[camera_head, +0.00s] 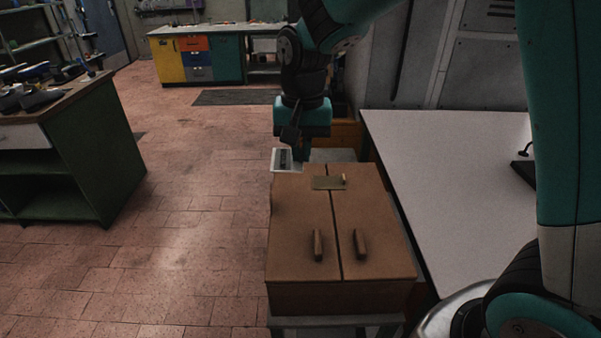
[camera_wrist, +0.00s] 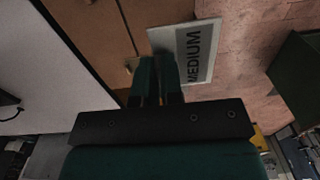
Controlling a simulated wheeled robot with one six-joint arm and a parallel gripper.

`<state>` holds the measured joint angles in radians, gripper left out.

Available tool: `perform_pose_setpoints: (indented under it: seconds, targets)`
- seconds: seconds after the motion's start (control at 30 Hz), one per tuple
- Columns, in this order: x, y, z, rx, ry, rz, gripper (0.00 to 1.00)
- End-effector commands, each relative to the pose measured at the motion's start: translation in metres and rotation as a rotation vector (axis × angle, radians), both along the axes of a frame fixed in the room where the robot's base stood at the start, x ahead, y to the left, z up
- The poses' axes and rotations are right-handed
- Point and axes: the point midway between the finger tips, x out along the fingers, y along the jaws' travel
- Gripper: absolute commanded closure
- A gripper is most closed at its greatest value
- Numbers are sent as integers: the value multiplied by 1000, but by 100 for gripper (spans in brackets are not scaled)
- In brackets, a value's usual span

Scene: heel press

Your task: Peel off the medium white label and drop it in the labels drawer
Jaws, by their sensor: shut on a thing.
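The white label (camera_wrist: 187,72) has a grey patch reading MEDIUM in dark letters. In the head view the label (camera_head: 276,155) shows at the far left corner of the brown box, partly past its edge. My gripper (camera_wrist: 160,62) is shut on the label's edge; in the head view my gripper (camera_head: 303,154) points down at the label's right side. I cannot tell whether the label still touches the box. No drawer is clearly marked as the labels drawer.
The brown two-door box (camera_head: 300,205) has two upright handles and a small brass plate (camera_head: 327,183). A pale table (camera_head: 450,190) stands to its right. A green workbench (camera_head: 100,150) with a white drawer front is at left. Coloured drawers (camera_head: 197,58) stand far back. The tiled floor between is open.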

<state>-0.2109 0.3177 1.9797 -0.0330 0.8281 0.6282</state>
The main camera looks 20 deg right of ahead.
Motion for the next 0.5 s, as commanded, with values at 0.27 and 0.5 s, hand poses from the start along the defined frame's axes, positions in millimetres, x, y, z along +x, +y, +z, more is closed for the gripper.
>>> perform_pose_setpoints:
  seconds: [0.27,0.5]
  targets:
    - [0,0,21,0,0,0,100]
    - [0,-1,37,0,0,0,100]
